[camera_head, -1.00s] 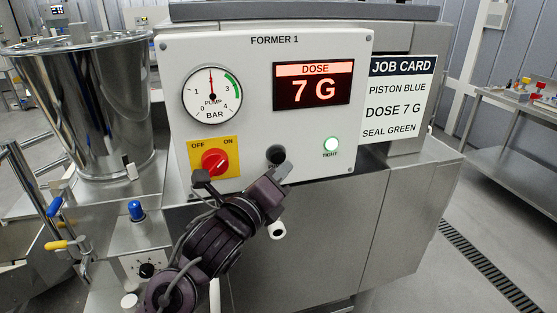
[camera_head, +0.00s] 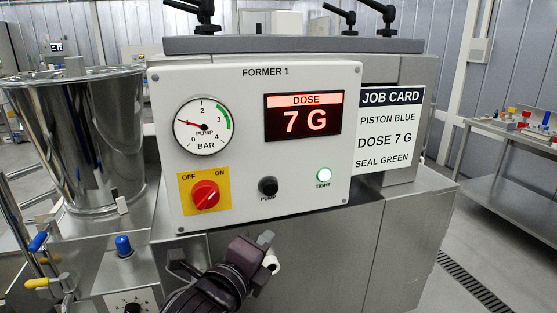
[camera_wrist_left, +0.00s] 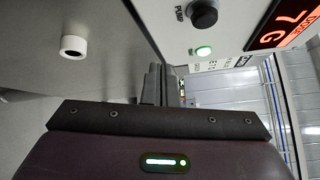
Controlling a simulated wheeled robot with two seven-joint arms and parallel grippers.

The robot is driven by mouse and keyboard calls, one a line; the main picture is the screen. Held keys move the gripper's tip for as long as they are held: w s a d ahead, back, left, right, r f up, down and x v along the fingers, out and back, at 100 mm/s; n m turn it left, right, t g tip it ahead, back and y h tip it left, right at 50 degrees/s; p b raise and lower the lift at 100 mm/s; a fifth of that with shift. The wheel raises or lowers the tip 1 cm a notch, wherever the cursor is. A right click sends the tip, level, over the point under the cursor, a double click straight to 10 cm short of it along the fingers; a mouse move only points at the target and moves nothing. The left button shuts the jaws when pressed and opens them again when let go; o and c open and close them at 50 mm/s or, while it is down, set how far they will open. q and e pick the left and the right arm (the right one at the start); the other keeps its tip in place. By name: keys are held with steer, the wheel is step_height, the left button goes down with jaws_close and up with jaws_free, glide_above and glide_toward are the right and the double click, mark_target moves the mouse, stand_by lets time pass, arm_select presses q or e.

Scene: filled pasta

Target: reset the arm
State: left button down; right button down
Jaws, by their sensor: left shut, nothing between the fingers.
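My left gripper (camera_head: 265,240) is below the FORMER 1 control panel (camera_head: 335,170) in the head view. It is clear of the black PUMP button (camera_head: 268,187). In the left wrist view its grey fingers (camera_wrist_left: 158,85) are together with nothing between them, and the PUMP button (camera_wrist_left: 203,14) is at the upper right. The lit green TIGHT lamp (camera_head: 323,175) shows in the head view. The pressure gauge (camera_head: 203,125) needle points left, near the low end. The red switch (camera_head: 205,195) is left of the button. My right gripper is not in view.
A white nozzle-like part (camera_head: 271,262) sticks out of the machine front beside my gripper. A steel hopper (camera_head: 85,140) and a blue-capped fitting (camera_head: 124,245) are at left. The DOSE display (camera_head: 303,116) reads 7 G. A job card (camera_head: 390,130) hangs right. Floor at right is clear.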

arm_select(q)
steer(key=s+a+f+n+g+y, duration=0.2)
steer(key=s+a+f+n+g, duration=0.15)
steer(key=f+n, duration=0.3)
steer(key=s+a+f+n+g+y, duration=0.2)
steer(key=a+f+n, duration=0.2)
steer(key=f+n, duration=0.3)
steer(key=s+a+f+n+g+y, duration=0.1)
steer(key=s+a+f+n+g, duration=0.3)
steer(key=s+f, duration=0.3)
steer(key=s+a+f+n+g+y, duration=0.1)
steer(key=s+a+f+n+g, duration=0.1)
steer(key=s+a+f+n, duration=0.45)
step_height(320, 180, down, 29)
steer(key=s+d+g, duration=0.2)
steer(key=s, duration=0.1)
steer(key=s+a+f, duration=0.1)
steer(key=s+f, duration=0.8)
steer(key=s, duration=0.1)
steer(key=s+a+f, duration=0.2)
steer(key=s+f, duration=0.7)
steer(key=shift+s+a+f+g, duration=0.3)
steer(key=shift+s+f+g, duration=0.05)
